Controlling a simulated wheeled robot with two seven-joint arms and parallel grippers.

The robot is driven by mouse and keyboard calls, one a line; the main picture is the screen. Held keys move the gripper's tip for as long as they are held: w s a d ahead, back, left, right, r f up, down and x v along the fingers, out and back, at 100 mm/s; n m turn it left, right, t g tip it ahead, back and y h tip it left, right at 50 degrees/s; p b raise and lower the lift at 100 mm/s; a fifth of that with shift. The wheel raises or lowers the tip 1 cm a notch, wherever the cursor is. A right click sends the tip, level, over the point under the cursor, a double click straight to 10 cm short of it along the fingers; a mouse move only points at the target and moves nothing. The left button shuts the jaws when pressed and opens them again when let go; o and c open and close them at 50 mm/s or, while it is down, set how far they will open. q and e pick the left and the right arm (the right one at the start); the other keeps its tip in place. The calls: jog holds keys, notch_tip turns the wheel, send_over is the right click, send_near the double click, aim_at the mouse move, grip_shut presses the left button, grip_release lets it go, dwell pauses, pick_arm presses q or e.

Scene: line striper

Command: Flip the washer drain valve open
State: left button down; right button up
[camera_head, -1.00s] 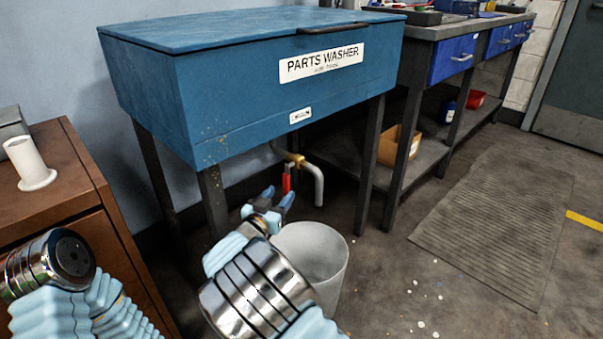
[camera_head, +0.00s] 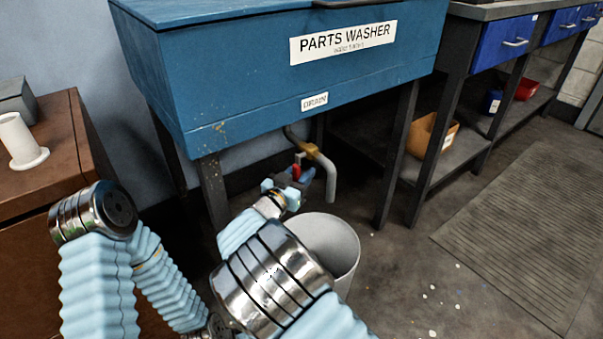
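The parts washer (camera_head: 240,90) is a blue tank on dark legs with a "DRAIN" label on its front. Below it, the drain valve (camera_head: 311,150) has a brass body on a grey pipe that bends down. Its red handle (camera_head: 296,170) hangs below the brass body. My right gripper (camera_head: 294,179) is at the red handle, with its fingers apart and the handle appearing between them. The hand hides the handle's lower end, and I cannot tell whether the fingers touch it. My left gripper is out of view; only arm links show at the left.
A whitish bucket (camera_head: 340,244) stands on the floor under the pipe outlet, partly behind my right arm. Washer legs (camera_head: 398,155) flank the space. A brown cabinet (camera_head: 60,150) with a white spool-like part (camera_head: 20,142) is at left. A ribbed mat (camera_head: 520,230) lies at right.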

grip_shut()
jog(key=shift+s+d+r+n+g+p, duration=0.1)
jog(key=shift+s+d+n+g+p, duration=0.6)
jog(key=shift+p, duration=1.8)
jog(key=shift+s+r+n+g+p, duration=0.15)
jog(key=shift+s+n+g+p, duration=0.15)
jog(key=shift+n+p, duration=1.55)
jog(key=shift+s+d+r+n+g+p, duration=0.1)
jog(key=shift+s+d+n+g+p, duration=0.35)
jog(key=shift+p, duration=2.65)
jog(key=shift+s, duration=0.1)
jog(key=shift+o, duration=1.8)
grip_release()
